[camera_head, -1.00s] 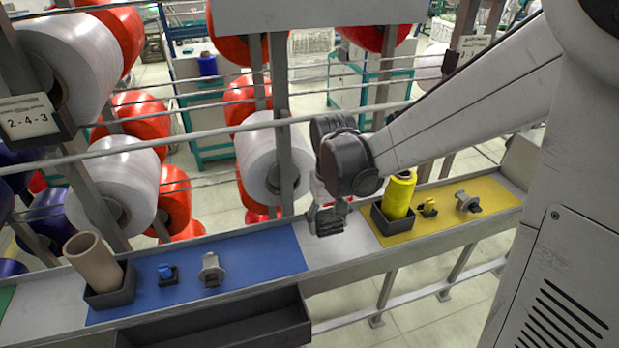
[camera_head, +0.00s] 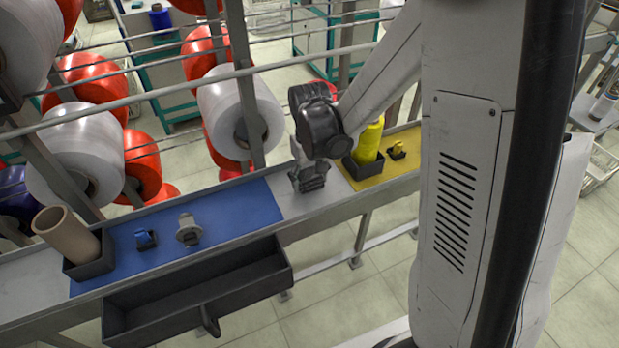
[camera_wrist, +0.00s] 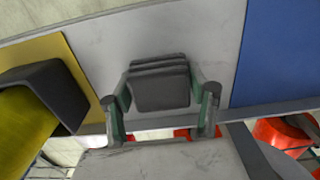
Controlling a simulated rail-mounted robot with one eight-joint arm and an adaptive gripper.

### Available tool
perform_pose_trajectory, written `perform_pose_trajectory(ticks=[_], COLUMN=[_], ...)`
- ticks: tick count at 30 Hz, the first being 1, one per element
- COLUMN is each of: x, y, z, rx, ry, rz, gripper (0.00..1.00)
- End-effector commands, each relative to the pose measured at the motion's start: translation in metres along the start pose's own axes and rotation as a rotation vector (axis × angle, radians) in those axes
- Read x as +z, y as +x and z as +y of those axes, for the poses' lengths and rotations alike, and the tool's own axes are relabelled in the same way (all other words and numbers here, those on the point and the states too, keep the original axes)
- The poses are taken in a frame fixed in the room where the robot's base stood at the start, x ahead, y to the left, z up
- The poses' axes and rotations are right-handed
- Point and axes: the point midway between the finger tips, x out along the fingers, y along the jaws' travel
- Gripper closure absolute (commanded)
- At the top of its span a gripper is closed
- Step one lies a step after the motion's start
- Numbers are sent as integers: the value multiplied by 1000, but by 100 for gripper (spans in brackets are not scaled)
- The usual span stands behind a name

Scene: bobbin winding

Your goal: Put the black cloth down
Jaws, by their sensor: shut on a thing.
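The black cloth (camera_wrist: 160,86) is a small folded pad between the two fingers of my gripper (camera_wrist: 161,98) in the wrist view. The fingers are shut on its left and right sides. In the head view my gripper (camera_head: 308,172) points down at the bare grey strip of the shelf (camera_wrist: 200,40), between the blue and yellow mats. The cloth (camera_head: 313,184) shows there as a dark shape low at the fingers. It is at or just above the shelf; I cannot tell whether it touches.
The blue mat (camera_head: 240,203) holds a blue piece, a metal bobbin part and a brown tube in a black holder. An open black drawer (camera_head: 200,300) juts out below the shelf.

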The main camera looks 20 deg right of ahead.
Motion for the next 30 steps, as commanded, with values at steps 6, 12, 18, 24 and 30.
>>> perform_pose_trajectory(ticks=[6, 12, 18, 24, 30], x=[0, 0, 0, 0, 1], y=[4, 3, 2, -8, -38], z=[0, 0, 0, 0, 0], rx=[0, 0, 0, 0, 0], ry=[0, 0, 0, 0, 0], rz=[0, 0, 0, 0, 0], gripper=[86, 28, 28, 28, 28])
